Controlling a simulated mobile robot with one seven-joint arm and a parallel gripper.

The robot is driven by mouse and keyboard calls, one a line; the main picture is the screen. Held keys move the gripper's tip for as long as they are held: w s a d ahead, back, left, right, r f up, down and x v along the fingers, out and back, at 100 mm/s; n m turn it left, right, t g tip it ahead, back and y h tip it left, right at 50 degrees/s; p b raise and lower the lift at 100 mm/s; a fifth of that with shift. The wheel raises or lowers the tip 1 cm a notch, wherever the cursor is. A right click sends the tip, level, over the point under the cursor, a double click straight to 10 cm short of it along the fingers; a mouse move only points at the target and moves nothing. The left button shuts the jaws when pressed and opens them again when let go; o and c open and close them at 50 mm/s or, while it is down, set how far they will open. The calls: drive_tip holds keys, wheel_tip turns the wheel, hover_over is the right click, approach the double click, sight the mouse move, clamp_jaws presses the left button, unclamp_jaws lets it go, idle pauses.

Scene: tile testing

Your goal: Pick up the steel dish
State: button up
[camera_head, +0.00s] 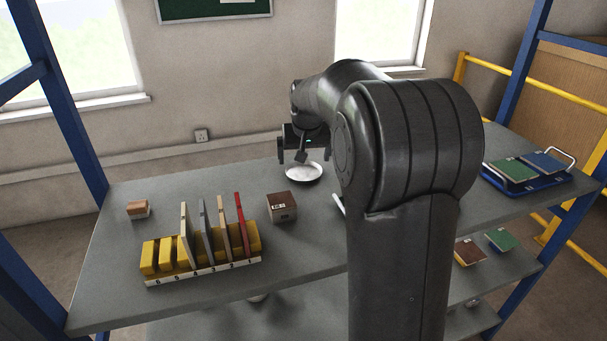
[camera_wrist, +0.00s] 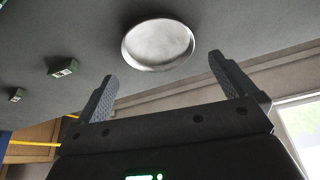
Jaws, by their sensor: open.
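The steel dish (camera_head: 304,173) is a shallow round silver dish. It lies on the grey shelf top near the back edge, in the middle of the head view. In the wrist view the dish (camera_wrist: 158,44) is beyond and between the fingertips, apart from both. My gripper (camera_head: 293,157) is above the dish, and part of it covers the dish's far side in the head view. In the wrist view my gripper (camera_wrist: 165,70) has its two fingers spread wide with nothing between them.
A brown box (camera_head: 282,207) stands just left of the dish. A yellow rack (camera_head: 160,258) with upright tiles is further left, with a small wooden block (camera_head: 138,209) behind it. A blue tray (camera_head: 551,178) with tiles is at right. My arm hides part of the shelf top.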

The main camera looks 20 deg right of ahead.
sight(304, 173)
drive_tip(key=x, duration=0.5)
drive_tip(key=shift+d+f, duration=0.15)
drive_tip(key=shift+f, duration=0.2)
drive_tip(key=shift+c, duration=0.2)
drive_tip(key=c, duration=0.6)
